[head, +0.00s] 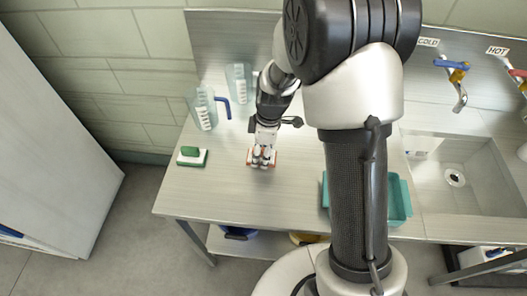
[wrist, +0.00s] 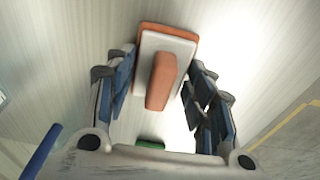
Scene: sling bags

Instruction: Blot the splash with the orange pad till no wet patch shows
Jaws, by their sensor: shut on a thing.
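The orange pad (head: 273,159), with a pale layer and an orange grip block, is on or just above the steel worktop, left of centre. In the wrist view the orange pad (wrist: 161,82) sits between the fingers. My gripper (head: 262,156) is shut on its grip block from above; the fingers also show in the wrist view (wrist: 162,85). I cannot make out the splash in either view; part of the worktop is hidden by the pad and my arm.
A green and white pad (head: 192,156) lies to the left. Two clear measuring jugs (head: 202,108) (head: 239,83) stand behind, one with a blue handle. A teal tub (head: 398,200) stands right, partly behind my arm. A sink (head: 455,178) is at far right. The worktop's front left is clear.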

